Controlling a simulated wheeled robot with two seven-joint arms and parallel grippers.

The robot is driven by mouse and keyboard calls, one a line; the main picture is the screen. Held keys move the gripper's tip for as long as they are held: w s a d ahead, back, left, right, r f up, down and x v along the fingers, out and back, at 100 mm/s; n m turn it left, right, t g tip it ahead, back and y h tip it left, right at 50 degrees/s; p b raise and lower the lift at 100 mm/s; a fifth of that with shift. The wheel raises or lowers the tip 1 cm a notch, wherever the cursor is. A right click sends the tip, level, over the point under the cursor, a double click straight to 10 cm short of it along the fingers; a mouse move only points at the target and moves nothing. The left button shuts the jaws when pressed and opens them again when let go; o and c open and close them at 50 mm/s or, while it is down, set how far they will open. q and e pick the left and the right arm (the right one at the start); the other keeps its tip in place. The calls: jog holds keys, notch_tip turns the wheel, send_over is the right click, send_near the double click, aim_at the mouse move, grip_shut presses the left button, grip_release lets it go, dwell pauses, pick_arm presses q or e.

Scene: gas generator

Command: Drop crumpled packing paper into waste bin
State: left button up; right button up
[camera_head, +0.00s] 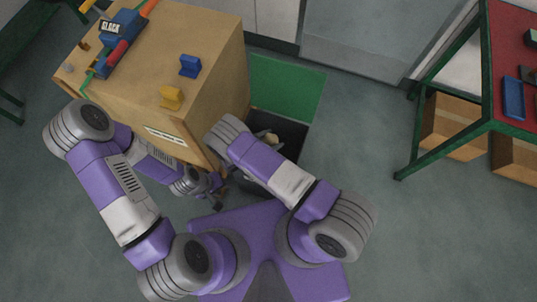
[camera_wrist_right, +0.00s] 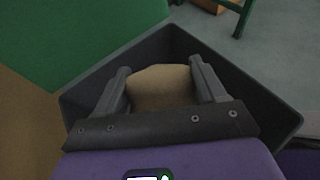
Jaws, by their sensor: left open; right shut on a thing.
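The waste bin (camera_head: 292,130) is a dark, square, open-topped container beside the brown cabinet. In the right wrist view its dark wall (camera_wrist_right: 262,92) surrounds my gripper. My right gripper (camera_wrist_right: 160,82) is shut on the crumpled packing paper (camera_wrist_right: 160,92), a tan lump between its two fingers. The paper appears over or within the bin's opening; its exact height cannot be told. In the head view a small pale part of the paper (camera_head: 271,138) shows beside my right arm, which hides the rest. My left gripper (camera_head: 217,193) is open and low beside the cabinet front, away from the bin.
The brown cabinet (camera_head: 215,75) stands left of the bin, with blue, yellow and red parts on top. A green panel (camera_head: 287,88) lies behind the bin. A red-topped table (camera_head: 508,70) with green legs stands at right, cardboard boxes (camera_head: 450,125) beneath. Floor between is clear.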

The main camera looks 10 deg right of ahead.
jog(key=shift+f+b, duration=1.4)
jog(key=shift+f, duration=0.95)
jog(key=o, duration=1.1)
jog(key=shift+r, duration=0.1)
notch_tip(320, 180, up, 10)
jog(key=p, duration=0.3)
jog(key=shift+p, duration=0.3)
